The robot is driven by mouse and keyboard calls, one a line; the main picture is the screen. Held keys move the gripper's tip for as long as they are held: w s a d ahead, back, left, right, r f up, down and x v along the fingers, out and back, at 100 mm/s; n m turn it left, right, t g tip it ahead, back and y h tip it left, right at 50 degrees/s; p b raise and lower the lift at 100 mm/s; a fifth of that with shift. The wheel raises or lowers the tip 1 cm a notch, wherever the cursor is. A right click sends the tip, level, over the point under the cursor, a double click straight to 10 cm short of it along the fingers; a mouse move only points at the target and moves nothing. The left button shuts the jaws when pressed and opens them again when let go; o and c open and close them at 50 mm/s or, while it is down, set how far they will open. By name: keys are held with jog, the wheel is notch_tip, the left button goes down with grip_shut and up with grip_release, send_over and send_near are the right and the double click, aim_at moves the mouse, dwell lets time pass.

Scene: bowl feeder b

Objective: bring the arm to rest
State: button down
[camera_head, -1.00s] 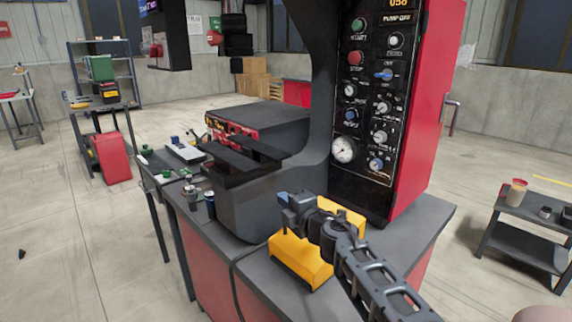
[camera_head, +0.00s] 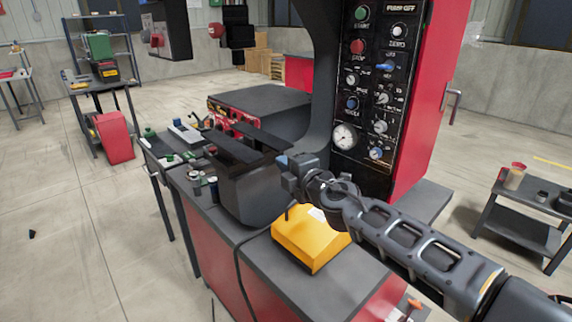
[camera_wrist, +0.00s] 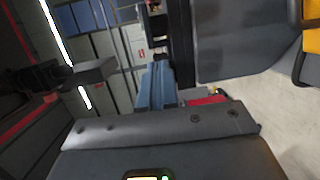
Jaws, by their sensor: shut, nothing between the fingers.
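My gripper (camera_head: 284,161) shows in the head view at the end of my dark arm, which reaches in from the lower right. Its blue fingers are shut and hold nothing. They also show in the wrist view (camera_wrist: 157,88), pressed together. The gripper is in the air in front of the black machine panel and above a yellow box (camera_head: 311,238) on the grey bench top. No contact with the machine or the box can be seen.
A red and black machine with a control panel (camera_head: 374,85) stands close behind my gripper. Small bottles (camera_head: 197,183) stand on the bench's left. A low dark table with a cup (camera_head: 515,176) is at right. Open floor lies at left.

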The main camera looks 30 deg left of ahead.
jog(key=shift+s, duration=0.15)
jog(key=s+f+m+t+y, duration=0.1)
jog(key=s+f+m, duration=0.25)
jog(key=s, duration=0.35)
jog(key=s+d+f+m, duration=0.1)
jog(key=s+f+m, duration=0.1)
jog(key=s+m, duration=0.45)
jog(key=s+f+m+t+y, duration=0.1)
jog(key=s+f+m, duration=0.15)
jog(key=s, duration=0.65)
jog(key=s+d+f+m+t+h, duration=0.2)
jog(key=s+d+m+h, duration=0.3)
jog(key=d, duration=0.5)
jog(key=s+d+f+m+t+h, duration=0.1)
jog(key=s+d+f+m+h, duration=0.1)
jog(key=s+d+m, duration=0.6)
jog(key=s+d+f+m+t+h, duration=0.2)
jog(key=s+d+h, duration=0.25)
jog(key=d, duration=0.85)
jog(key=s+d+r+m+g+h, duration=0.1)
jog(key=s+d+r+h, duration=0.1)
jog(key=s+d, duration=0.5)
jog(key=s+d+r+m+h+b, duration=0.1)
jog(key=s+d+r, duration=0.3)
jog(key=s+d, duration=0.4)
jog(key=d+h, duration=0.1)
jog(key=d, duration=0.2)
jog(key=shift+d+r+g, duration=0.15)
jog(key=shift+g, duration=0.25)
jog(key=shift+h, duration=0.25)
